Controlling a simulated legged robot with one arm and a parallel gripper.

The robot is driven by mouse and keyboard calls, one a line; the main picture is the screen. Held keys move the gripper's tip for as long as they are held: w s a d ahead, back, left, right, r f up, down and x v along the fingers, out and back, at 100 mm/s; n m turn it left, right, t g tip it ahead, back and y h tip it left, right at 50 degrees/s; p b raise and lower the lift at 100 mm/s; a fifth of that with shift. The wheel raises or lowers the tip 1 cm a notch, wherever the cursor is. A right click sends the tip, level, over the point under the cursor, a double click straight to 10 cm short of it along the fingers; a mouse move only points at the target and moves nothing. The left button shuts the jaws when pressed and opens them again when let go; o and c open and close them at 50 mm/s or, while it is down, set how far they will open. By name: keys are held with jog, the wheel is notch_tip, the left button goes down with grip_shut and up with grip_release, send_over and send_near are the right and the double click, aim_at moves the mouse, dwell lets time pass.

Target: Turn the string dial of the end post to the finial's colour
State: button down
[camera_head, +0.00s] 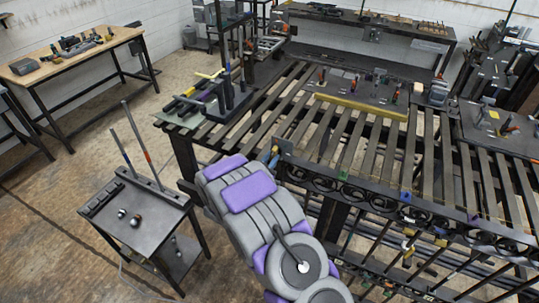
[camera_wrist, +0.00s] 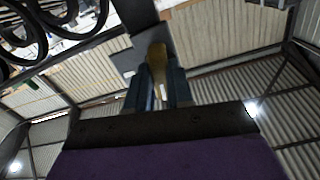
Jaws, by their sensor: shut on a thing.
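My gripper (camera_head: 273,157) is at the left end of the scroll gate (camera_head: 375,196), by a small grey-blue block (camera_head: 285,146) that may belong to the end post. In the wrist view my gripper (camera_wrist: 158,78) has its two blue fingers shut on a brass-coloured piece (camera_wrist: 157,56). This piece stands against a grey plate (camera_wrist: 129,58) beside a dark post (camera_wrist: 138,14). I cannot tell whether the brass piece is the string dial. Dark scrolls (camera_wrist: 22,35) show at the upper left. No finial's colour can be made out.
The slatted bench (camera_head: 300,85) lies behind the gate, with a long yellow bar (camera_head: 362,107) on it. Coloured tags, green (camera_head: 343,175) and blue (camera_head: 405,196), sit along the gate. A small dark table (camera_head: 150,218) stands at left. Floor (camera_head: 100,145) is clear behind it.

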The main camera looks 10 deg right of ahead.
jog(key=shift+r+n+p, duration=0.15)
jog(key=shift+n+p, duration=0.45)
jog(key=shift+n, duration=0.3)
jog(key=c, duration=1)
grip_release()
jog(key=shift+a, duration=0.1)
jog(key=b+v, duration=0.1)
jog(key=v, duration=1.6)
jog(key=shift+a, duration=0.2)
